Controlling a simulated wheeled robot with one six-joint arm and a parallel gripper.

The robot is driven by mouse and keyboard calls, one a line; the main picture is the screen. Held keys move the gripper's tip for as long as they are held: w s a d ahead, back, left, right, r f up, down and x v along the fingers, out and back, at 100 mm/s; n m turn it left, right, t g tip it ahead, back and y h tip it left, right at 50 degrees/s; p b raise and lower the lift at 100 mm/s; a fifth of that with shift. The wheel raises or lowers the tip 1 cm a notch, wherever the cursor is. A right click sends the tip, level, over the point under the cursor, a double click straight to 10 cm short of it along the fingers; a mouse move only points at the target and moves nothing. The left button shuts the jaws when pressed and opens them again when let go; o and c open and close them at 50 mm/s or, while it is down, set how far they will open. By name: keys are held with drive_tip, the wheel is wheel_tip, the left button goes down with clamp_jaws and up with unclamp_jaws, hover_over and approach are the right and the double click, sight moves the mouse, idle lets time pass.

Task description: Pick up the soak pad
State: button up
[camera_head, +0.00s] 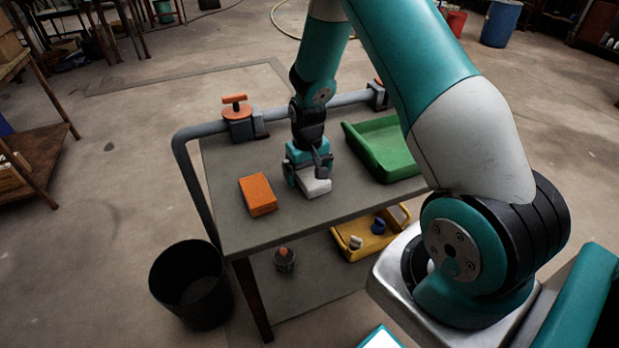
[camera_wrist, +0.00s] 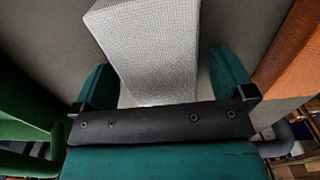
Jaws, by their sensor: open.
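A white block with a woven texture, which looks like the soak pad (camera_head: 316,187), lies on the grey table top. In the wrist view the white pad (camera_wrist: 150,45) fills the middle and runs in between the two teal fingers. My gripper (camera_head: 309,178) is low over the pad, with its fingers on either side of it. The gripper also shows in the wrist view (camera_wrist: 165,85), open, with a gap visible beside the pad on the right. Whether a finger touches the pad on the left I cannot tell.
An orange block (camera_head: 258,194) lies left of the pad on the table (camera_head: 225,160). A green tray (camera_head: 385,150) stands to the right. A grey pipe with an orange-handled valve (camera_head: 237,116) runs along the back. A yellow bin (camera_head: 352,252) sits on the lower shelf; a black bucket (camera_head: 190,283) stands on the floor.

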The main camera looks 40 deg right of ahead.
sight(308, 170)
drive_tip(key=shift+c, duration=0.5)
drive_tip(key=c, duration=0.9)
wheel_tip(308, 170, up, 20)
drive_tip(key=p, duration=0.2)
